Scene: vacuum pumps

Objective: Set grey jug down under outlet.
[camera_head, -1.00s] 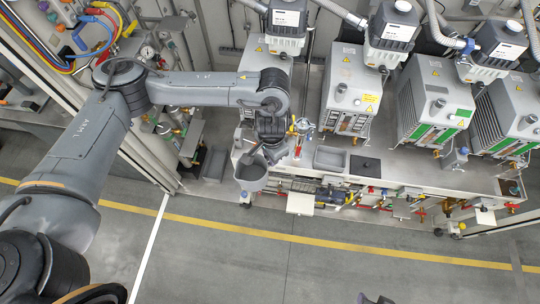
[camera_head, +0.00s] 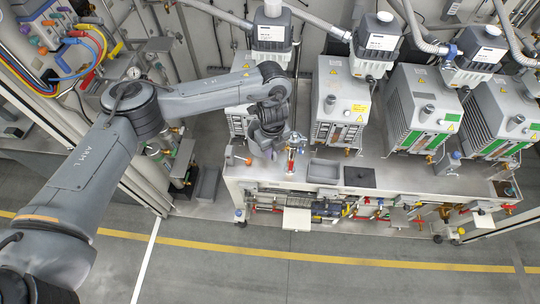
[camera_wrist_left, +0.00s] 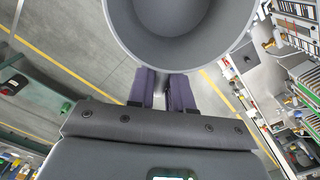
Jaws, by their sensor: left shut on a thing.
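The grey jug (camera_wrist_left: 180,18) shows in the left wrist view as a round, open vessel at the top, its inside bare and grey. My left gripper (camera_wrist_left: 166,92) has its purple fingers shut just below the jug's rim, where its handle lies mostly hidden between them. In the head view my left gripper (camera_head: 262,148) is over the left end of the bench, in front of the leftmost pump. The jug is largely hidden there by my wrist, and I cannot tell whether it touches the bench. Which fitting is the outlet is unclear. My right gripper is out of view.
A valve fitting with red parts (camera_head: 292,155) stands close to the right of my left gripper. A grey tray (camera_head: 323,170) and a dark pad (camera_head: 359,177) lie farther right on the bench (camera_head: 400,180). Several pumps (camera_head: 340,100) stand behind. The floor in front is clear.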

